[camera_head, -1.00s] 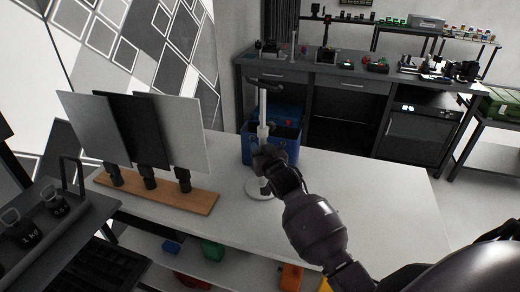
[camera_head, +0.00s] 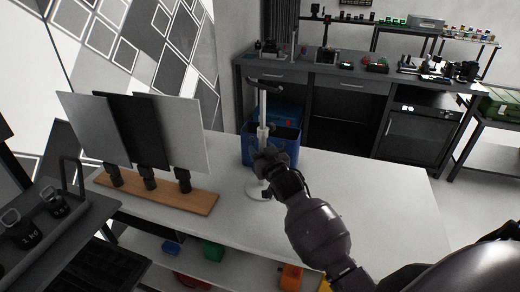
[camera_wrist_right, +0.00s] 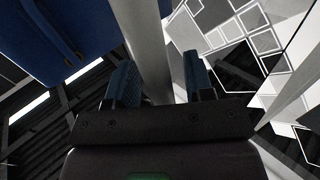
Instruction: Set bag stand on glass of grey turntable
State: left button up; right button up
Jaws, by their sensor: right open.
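The bag stand (camera_head: 262,108) is a pale upright pole with a dark arm at its top and a round white base (camera_head: 254,194). It stands on the white table. My right gripper (camera_head: 262,158) is at the lower part of the pole. In the right wrist view the open blue fingers of my right gripper (camera_wrist_right: 159,82) are on either side of the pole (camera_wrist_right: 147,45). I cannot tell whether a finger touches it. I cannot make out the grey turntable or its glass. My left gripper is not in view.
A blue bin (camera_head: 285,150) stands close behind the pole. A wooden board (camera_head: 160,193) with several upright panels is to the left. The white table (camera_head: 360,190) is clear to the right. A dark surface with weights (camera_head: 30,232) is at the lower left.

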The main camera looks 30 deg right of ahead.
jog(key=s+a, duration=0.1)
jog(key=s, duration=0.8)
jog(key=shift+s+a, duration=0.25)
jog(key=shift+s, duration=0.05)
jog(key=shift+o, duration=0.4)
jog(key=shift+s+a+r, duration=0.1)
jog(key=shift+s, duration=0.35)
jog(key=w+a+r+m+t, duration=0.45)
jog(key=a+r+m, duration=0.25)
jog(key=a+m, duration=0.6)
jog(key=s+d+f+m+g+h, duration=0.1)
jog(key=d+f+m+g+h, duration=0.35)
jog(key=m, duration=1.05)
jog(key=s+d+f+m+g+h, duration=0.1)
jog(key=d+f+m+g+h, duration=0.35)
jog(key=m, duration=1.05)
jog(key=w+d+r+h+p, duration=0.1)
jog(key=w+d+r, duration=0.1)
jog(key=w+d, duration=0.3)
jog(key=shift+w+d, duration=0.3)
jog(key=shift+w, duration=0.9)
jog(key=shift+g, duration=0.25)
